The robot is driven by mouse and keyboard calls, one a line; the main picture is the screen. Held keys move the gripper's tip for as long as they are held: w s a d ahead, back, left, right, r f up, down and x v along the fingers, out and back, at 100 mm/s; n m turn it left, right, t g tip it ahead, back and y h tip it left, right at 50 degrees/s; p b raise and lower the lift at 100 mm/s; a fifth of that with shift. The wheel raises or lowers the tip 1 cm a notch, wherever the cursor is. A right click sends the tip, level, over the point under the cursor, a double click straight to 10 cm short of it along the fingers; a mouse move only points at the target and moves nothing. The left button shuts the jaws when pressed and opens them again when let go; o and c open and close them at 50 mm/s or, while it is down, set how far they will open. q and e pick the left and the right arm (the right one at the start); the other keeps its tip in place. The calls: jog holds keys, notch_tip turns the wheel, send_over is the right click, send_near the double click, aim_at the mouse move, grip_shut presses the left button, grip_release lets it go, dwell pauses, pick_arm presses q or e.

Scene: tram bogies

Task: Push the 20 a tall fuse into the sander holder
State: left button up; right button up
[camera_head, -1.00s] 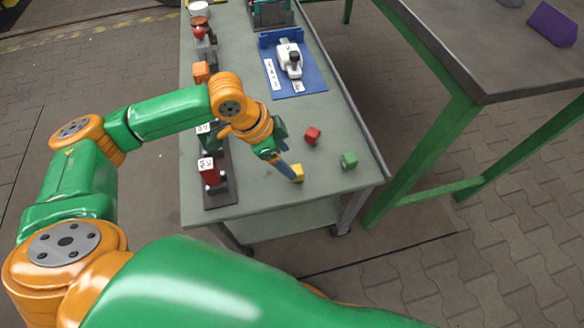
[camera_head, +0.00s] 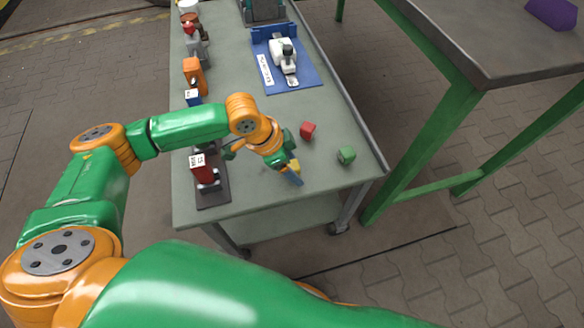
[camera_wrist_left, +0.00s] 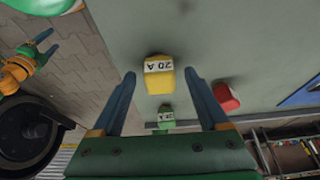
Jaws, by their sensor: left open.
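The yellow fuse (camera_head: 295,166), a block on the cart top, carries a white label reading 20 A in the left wrist view (camera_wrist_left: 160,80). My left gripper (camera_head: 293,177) is open over it. In the wrist view the fuse shows between the two fingertips, with gaps on both sides. A dark plate (camera_head: 214,197) at the cart's near left bears a red labelled piece (camera_head: 200,166); I cannot tell whether this is the sander holder. My right gripper (camera_wrist_left: 47,44) appears at the left of the wrist view, its fingers apart.
A red block (camera_head: 308,130) and a labelled green block (camera_head: 346,155) stand near the fuse. A blue tray (camera_head: 300,78) with a white device lies farther back. Other items line the cart's left edge, including an orange piece (camera_head: 194,75). A grey-topped table (camera_head: 480,45) stands at the right.

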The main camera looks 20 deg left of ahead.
aim_at(293, 168)
pick_arm(q)
grip_shut()
pick_arm(e)
jog(key=shift+s, duration=0.3)
pick_arm(q)
jog(key=r, duration=0.1)
jog(key=r+p, duration=0.1)
jog(key=r, duration=0.1)
jog(key=r+p, duration=0.1)
jog(key=shift+s+d+r, duration=0.25)
jog(key=shift+s+r, duration=0.1)
jog(key=s+d+r+p, duration=0.5)
jog(key=s+r+p, duration=0.3)
jog(key=s, duration=0.4)
jog(key=shift+d+r+p, duration=0.2)
jog(key=shift+d+p, duration=0.15)
jog(key=shift+p, duration=0.25)
pick_arm(e)
notch_tip(293, 168, up, 11)
jog(key=s+a, duration=0.1)
jog(key=shift+s+a+g, duration=0.3)
jog(key=shift+s+a, duration=0.05)
jog(key=shift+s, duration=0.05)
